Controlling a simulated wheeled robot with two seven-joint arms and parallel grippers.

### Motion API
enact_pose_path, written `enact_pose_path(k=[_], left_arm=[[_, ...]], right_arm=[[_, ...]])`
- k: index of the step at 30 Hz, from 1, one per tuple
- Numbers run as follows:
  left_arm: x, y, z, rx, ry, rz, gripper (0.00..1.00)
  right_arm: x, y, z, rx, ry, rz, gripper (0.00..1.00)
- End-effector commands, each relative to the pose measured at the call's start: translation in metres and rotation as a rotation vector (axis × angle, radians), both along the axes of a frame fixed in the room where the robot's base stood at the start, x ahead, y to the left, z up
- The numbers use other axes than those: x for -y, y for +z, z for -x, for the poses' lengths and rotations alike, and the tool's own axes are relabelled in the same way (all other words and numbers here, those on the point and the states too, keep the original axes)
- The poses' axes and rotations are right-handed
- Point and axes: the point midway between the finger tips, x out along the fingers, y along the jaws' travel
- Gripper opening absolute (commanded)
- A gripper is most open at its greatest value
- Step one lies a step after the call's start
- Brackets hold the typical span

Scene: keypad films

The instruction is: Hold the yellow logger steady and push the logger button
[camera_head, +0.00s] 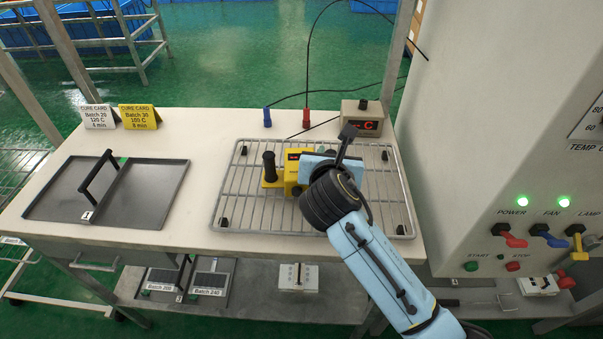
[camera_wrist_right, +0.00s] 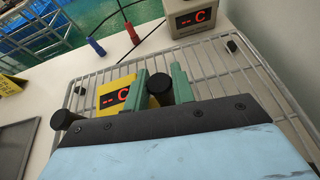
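The yellow logger (camera_head: 291,172) stands on the wire rack, partly hidden behind my right gripper in the head view. A black upright handle (camera_head: 269,165) rises from its left end. In the right wrist view the logger (camera_wrist_right: 117,95) shows a red "-- C" display. My right gripper (camera_wrist_right: 160,80) is over the logger, its two green fingers apart with a black round cap (camera_wrist_right: 160,86) between them. I cannot tell whether the fingers press on the cap. The handle's black top (camera_wrist_right: 64,120) shows at the left. I cannot make out the logger button for sure. My left gripper is out of view.
A grey box with a red "C" display (camera_head: 366,121) stands behind the rack (camera_head: 235,213). A blue plug (camera_head: 267,117) and a red plug (camera_head: 306,117) stand nearby with cables. A dark tray (camera_head: 150,190) lies left. A control cabinet (camera_head: 480,130) stands right.

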Motion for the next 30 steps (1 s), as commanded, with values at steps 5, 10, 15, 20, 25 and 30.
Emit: enact_pose_path(k=[5,10,15,20,25,30], left_arm=[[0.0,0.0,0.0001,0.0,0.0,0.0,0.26],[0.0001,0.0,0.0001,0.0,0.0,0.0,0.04],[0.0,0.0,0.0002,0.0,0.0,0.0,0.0],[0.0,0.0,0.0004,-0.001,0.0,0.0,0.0],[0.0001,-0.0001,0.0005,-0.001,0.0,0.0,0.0],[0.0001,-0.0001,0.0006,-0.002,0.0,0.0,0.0]], right_arm=[[0.0001,-0.0003,0.0003,-0.001,0.0,0.0,0.01],[0.0001,-0.0004,0.0004,-0.001,0.0,0.001,0.01],[0.0001,-0.0005,0.0004,-0.001,0.0,0.001,0.01],[0.0,-0.0006,0.0005,-0.001,0.0,0.0,0.01],[0.0,-0.0007,0.0005,-0.001,0.0,0.0,0.01],[0.0,-0.0008,0.0005,-0.002,0.0,0.0,0.01]])
